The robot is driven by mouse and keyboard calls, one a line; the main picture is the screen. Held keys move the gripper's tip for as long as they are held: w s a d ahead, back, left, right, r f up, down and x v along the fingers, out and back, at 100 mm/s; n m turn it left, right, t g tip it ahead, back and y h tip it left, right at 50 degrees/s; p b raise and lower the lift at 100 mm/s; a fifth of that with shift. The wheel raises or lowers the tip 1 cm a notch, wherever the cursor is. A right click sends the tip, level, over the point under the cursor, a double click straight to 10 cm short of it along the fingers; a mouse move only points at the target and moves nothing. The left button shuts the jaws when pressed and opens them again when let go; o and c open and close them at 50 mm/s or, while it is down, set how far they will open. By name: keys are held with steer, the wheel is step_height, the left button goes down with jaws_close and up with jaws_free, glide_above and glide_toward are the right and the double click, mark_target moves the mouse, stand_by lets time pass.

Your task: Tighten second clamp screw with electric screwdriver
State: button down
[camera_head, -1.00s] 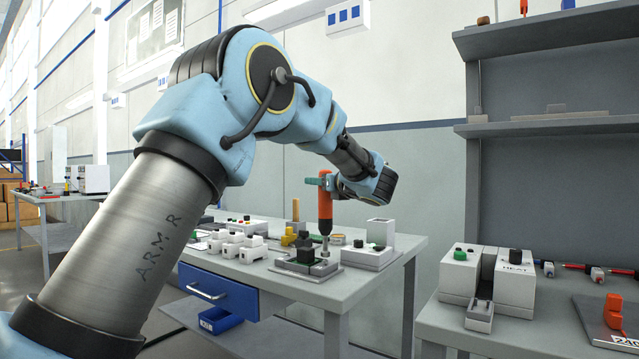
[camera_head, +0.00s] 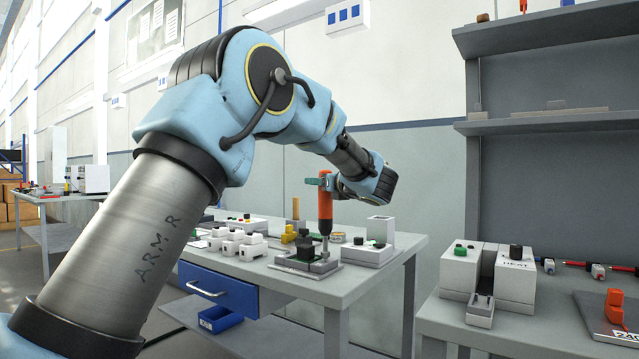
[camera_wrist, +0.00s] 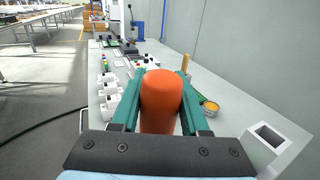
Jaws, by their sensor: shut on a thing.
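An orange electric screwdriver (camera_head: 325,206) stands upright, its bit pointing down at a dark fixture on a grey base plate (camera_head: 300,266). My gripper (camera_head: 326,181) is shut on the upper part of the screwdriver. In the wrist view the green fingers of my gripper (camera_wrist: 160,88) press on both sides of the orange body (camera_wrist: 160,100), which fills the middle. The bit's tip is at the right end of the fixture; I cannot tell whether it touches a screw. The clamp screws are too small to make out, and the wrist view hides them behind the screwdriver.
White blocks (camera_head: 238,245) stand left of the fixture. A white box with a green button (camera_head: 370,254) stands close on the right. A wooden-coloured peg (camera_head: 296,208) stands behind. A second bench with boxes (camera_head: 488,275) is further right.

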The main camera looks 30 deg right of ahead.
steer(key=shift+f+b, duration=0.45)
steer(key=shift+b, duration=0.15)
stand_by(0.5)
steer(key=shift+f+b, duration=0.1)
steer(key=shift+b, duration=0.85)
stand_by(0.4)
step_height(320, 180, up, 6)
steer(key=p, duration=0.1)
steer(key=shift+p, duration=0.4)
stand_by(0.4)
stand_by(0.8)
